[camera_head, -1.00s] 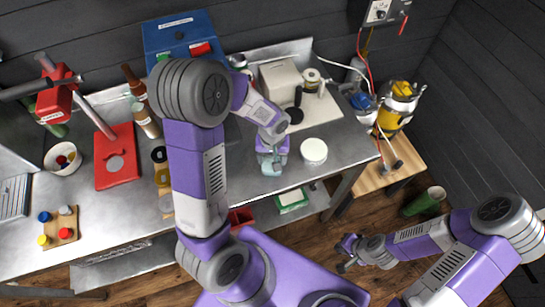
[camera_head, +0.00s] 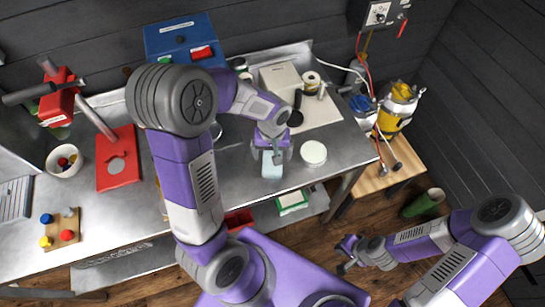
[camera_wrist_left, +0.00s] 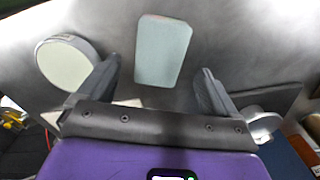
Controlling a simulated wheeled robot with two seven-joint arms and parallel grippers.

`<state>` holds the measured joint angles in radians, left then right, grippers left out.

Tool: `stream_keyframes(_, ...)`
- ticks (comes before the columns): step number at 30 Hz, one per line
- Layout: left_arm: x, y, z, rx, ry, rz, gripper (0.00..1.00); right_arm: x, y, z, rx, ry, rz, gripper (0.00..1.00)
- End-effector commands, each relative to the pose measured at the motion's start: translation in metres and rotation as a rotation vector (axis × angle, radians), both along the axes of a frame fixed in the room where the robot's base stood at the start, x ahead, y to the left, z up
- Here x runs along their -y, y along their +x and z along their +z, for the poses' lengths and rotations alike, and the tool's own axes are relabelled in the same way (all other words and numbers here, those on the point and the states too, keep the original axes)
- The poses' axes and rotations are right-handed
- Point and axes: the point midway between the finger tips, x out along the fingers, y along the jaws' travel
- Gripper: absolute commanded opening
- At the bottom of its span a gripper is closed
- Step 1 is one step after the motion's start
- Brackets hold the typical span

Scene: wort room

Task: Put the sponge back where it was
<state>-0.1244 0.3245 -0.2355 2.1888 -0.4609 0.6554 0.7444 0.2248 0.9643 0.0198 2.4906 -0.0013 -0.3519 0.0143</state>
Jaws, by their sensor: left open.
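The sponge (camera_head: 271,166) is a pale teal block lying on the steel counter (camera_head: 235,170), near its front edge. It also shows in the left wrist view (camera_wrist_left: 164,50), lying flat and whole. My left gripper (camera_head: 273,152) is just above and behind it, in line with it. In the left wrist view the left gripper (camera_wrist_left: 160,72) is open, with a finger on either side of the sponge and visible gaps to it. My right gripper (camera_head: 343,256) hangs low in front of the counter, with its fingers apart and nothing between them.
A round white-lidded tub (camera_head: 313,153) stands close to the right of the sponge. Behind are a scale-like white unit (camera_head: 281,78) and a blue box (camera_head: 183,38). A red stand (camera_head: 117,160) and a white bowl (camera_head: 63,160) are at left. My left arm hides the middle of the counter.

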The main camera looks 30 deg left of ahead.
Motion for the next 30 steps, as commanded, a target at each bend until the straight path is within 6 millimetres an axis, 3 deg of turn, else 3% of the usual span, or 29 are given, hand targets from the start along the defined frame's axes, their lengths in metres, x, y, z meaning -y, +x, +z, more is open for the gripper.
stream_keyframes(1, 0.001, 0.001, 0.015, 0.006, -0.001, 0.000, 0.93, 0.000, 0.000, 0.004, 0.000, 0.000, 0.000, 0.00)
stream_keyframes(6, 0.001, 0.001, 0.048, 0.005, -0.001, -0.001, 0.93, 0.000, 0.000, 0.009, 0.000, 0.000, 0.000, 0.00)
stream_keyframes(12, 0.001, 0.000, 0.069, 0.003, -0.001, -0.001, 0.93, 0.000, 0.000, 0.012, 0.000, 0.000, 0.000, 0.00)
stream_keyframes(30, 0.000, 0.000, 0.072, 0.000, -0.001, -0.001, 0.93, 0.000, 0.000, 0.012, 0.000, 0.000, 0.000, 0.00)
